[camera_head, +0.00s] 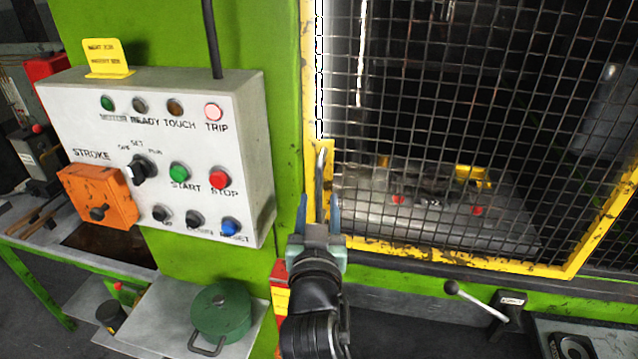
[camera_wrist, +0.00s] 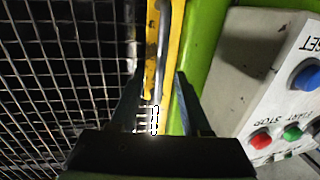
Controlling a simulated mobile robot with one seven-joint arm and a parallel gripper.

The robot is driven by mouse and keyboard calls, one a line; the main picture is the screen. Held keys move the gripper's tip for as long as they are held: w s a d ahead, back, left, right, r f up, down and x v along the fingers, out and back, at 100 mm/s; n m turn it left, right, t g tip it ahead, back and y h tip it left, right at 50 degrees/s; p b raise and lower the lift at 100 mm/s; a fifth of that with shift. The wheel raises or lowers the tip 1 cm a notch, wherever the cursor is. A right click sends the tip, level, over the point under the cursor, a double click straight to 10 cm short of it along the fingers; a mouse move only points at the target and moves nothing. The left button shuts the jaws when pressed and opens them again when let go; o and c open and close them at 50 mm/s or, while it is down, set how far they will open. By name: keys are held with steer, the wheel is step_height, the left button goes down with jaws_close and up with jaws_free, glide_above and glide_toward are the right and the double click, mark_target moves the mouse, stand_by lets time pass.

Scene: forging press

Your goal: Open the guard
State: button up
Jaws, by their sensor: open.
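The guard is a dark wire mesh in a worn yellow frame (camera_head: 440,256); it covers the press opening at the right of the head view. Its grey bar handle (camera_head: 319,168) stands upright on the frame's left edge. My gripper (camera_head: 319,206) is open at the handle's lower part. In the wrist view the handle (camera_wrist: 164,42) runs between the two spread fingers of my gripper (camera_wrist: 160,80), with the yellow frame behind it. Whether either finger touches the handle I cannot tell.
A white control box (camera_head: 170,150) with buttons and a lit TRIP lamp (camera_head: 213,112) juts out left of the handle. Below it a green pot (camera_head: 221,312) stands on a shelf.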

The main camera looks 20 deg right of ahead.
mark_target(319, 195)
steer(key=shift+p+x, duration=0.45)
steer(key=shift+x, duration=1.5)
jaws_close()
